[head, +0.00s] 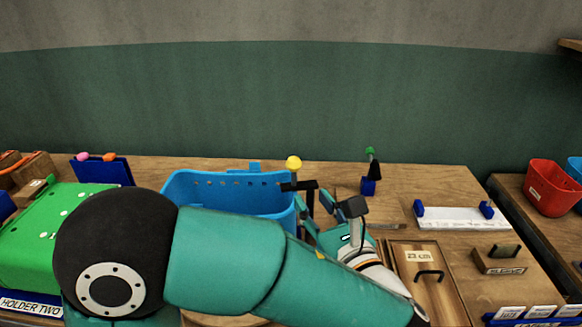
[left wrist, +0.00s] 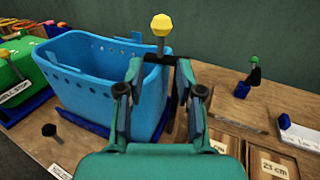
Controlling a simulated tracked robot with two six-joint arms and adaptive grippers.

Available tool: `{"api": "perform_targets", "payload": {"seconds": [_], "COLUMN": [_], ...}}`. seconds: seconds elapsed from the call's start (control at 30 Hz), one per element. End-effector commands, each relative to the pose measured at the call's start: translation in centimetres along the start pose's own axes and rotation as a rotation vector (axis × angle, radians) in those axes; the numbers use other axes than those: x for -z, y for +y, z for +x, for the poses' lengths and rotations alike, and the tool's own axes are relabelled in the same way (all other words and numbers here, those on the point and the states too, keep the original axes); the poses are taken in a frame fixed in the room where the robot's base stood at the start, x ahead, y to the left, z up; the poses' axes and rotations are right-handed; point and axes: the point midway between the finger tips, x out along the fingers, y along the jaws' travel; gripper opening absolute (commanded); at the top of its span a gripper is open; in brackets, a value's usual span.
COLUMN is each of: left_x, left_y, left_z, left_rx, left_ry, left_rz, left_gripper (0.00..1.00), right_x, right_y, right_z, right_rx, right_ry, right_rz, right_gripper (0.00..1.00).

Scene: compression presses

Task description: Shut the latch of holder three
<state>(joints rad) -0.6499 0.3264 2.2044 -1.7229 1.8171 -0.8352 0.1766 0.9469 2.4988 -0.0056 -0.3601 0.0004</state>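A latch with a yellow knob (head: 293,162) on a dark post stands at the right end of the blue bin (head: 190,193). The knob also shows in the left wrist view (left wrist: 161,24). A short black crosspiece sits below the knob. My left gripper (head: 326,208) is at this post. In the left wrist view its fingers (left wrist: 160,80) are spread, with the post between or just beyond them; I cannot tell whether they touch it. No holder three label is readable. My arm hides the front of the bin. My right gripper is not in view.
A green block (head: 40,235) labelled HOLDER TWO is at the left. A green-knobbed latch (head: 370,168) stands upright on a blue base to the right. A wooden panel marked 23 cm (head: 418,285), a white plate (head: 460,218) and a red bin (head: 550,188) are farther right.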

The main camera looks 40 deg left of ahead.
Motion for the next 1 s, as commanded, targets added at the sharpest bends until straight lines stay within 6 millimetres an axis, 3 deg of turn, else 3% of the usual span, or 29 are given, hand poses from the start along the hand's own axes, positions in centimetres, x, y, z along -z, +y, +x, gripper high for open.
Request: {"api": "perform_targets", "payload": {"seconds": [0.3, 0.5, 0.93, 1.0], "left_x": [-0.1, -0.1, 0.0, 0.0], "left_y": [-0.2, -0.3, -0.4, -0.4], "left_z": [6.8, 9.4, 10.2, 10.2], "left_rx": [0.001, 0.004, 0.008, 0.008], "left_ry": [0.002, 0.001, 0.001, 0.001], "left_rz": [0.002, 0.001, 0.001, 0.001], "left_gripper": [0.36, 0.36, 0.36, 0.26], "right_x": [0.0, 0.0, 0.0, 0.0], "right_y": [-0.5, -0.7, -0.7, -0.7], "right_z": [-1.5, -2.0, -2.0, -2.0], "right_rx": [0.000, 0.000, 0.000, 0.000], "right_ry": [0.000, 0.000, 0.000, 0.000], "right_rz": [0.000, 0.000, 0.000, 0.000], "right_gripper": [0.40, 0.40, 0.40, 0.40]}}
